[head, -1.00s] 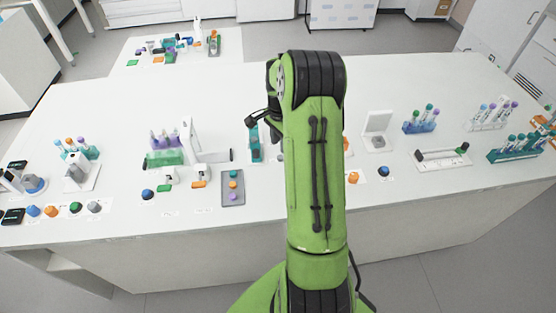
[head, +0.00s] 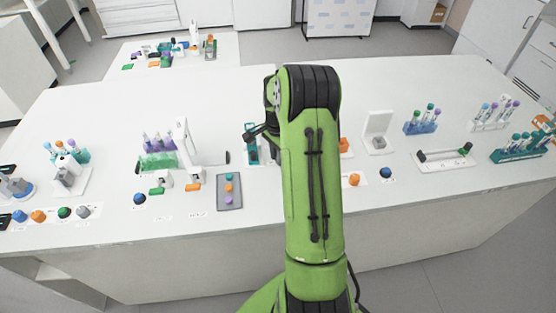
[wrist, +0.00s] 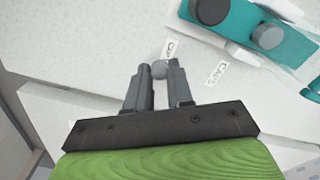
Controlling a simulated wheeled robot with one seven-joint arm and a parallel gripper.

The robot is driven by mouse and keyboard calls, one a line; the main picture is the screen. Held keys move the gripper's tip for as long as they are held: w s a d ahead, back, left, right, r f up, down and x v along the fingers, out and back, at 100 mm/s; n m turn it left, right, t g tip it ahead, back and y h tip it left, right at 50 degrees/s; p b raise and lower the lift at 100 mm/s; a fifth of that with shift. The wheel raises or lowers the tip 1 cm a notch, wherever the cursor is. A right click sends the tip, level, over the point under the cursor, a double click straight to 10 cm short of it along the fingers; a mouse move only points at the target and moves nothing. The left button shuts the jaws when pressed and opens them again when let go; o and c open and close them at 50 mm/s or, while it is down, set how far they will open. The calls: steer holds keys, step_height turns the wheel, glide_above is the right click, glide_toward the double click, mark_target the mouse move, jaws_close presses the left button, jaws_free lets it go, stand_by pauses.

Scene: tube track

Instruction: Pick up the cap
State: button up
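A small grey cap (wrist: 160,70) shows in the wrist view between my gripper's two fingertips, above the white table with a printed label just beyond. My gripper (wrist: 160,72) has a narrow gap between its dark grey fingers. The cap fills this gap and both fingers look to touch it, so it appears shut on the cap. I cannot tell whether the cap touches the table. In the head view my green arm hides the gripper and the cap.
Right of the gripper in the wrist view is a teal holder (wrist: 236,22) with dark and grey round tops, beside a "CAPS" label (wrist: 215,74). A grey tray with coloured caps (head: 229,187), a white stand (head: 378,128) and tube racks (head: 421,127) stand on the table.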

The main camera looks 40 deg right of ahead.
jaws_close()
steer(key=shift+r+p, duration=2.1)
steer(key=shift+r, duration=0.75)
